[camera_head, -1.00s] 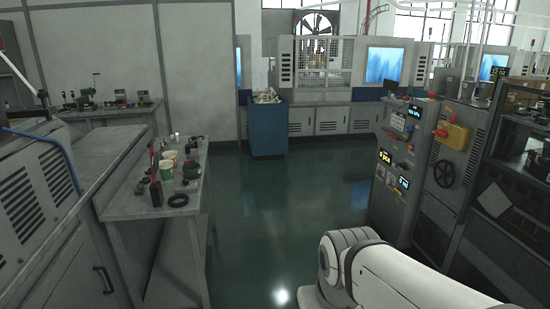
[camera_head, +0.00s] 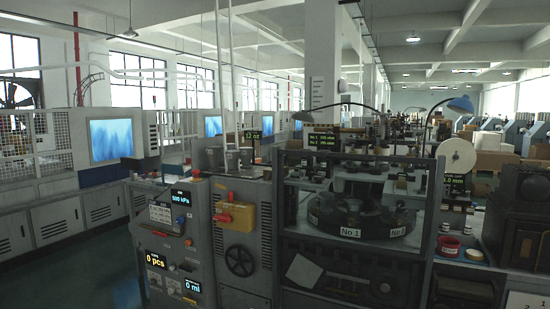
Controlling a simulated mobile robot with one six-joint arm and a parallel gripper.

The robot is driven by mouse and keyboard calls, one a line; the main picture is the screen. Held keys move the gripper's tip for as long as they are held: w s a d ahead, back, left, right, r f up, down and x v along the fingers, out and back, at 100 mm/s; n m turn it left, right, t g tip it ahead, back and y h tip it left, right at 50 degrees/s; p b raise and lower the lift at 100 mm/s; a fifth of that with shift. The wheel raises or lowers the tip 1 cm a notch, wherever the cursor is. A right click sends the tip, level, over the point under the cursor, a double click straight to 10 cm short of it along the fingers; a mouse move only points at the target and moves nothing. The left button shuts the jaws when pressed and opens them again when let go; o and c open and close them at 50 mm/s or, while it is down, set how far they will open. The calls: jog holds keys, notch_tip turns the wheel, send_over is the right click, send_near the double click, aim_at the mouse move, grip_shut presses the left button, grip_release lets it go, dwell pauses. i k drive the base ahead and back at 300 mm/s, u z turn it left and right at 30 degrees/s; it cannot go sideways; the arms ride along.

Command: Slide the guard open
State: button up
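The cup forming machine (camera_head: 362,212) stands right of centre. It has a dark round turntable with white "No 1" labels inside a grey frame. A guard (camera_head: 350,262) with a dark frame appears to cover its front, but its panel is hard to make out and I cannot tell whether it is shut or partly open. No handle on it is clear. My gripper and arm are not in view.
A grey control cabinet (camera_head: 172,240) with lit displays stands left of the machine. Beside it is a panel with a yellow box (camera_head: 236,216) and a black handwheel (camera_head: 239,261). A side table (camera_head: 463,258) with small containers is at the right. Open floor (camera_head: 100,275) shows at lower left.

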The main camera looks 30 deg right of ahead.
aim_at(328, 156)
jog(key=z, duration=0.35)
jog(key=i, duration=1.2)
jog(key=z, duration=0.3)
jog(key=k, duration=0.85)
jog(key=z, duration=0.2)
jog(key=i, duration=0.85)
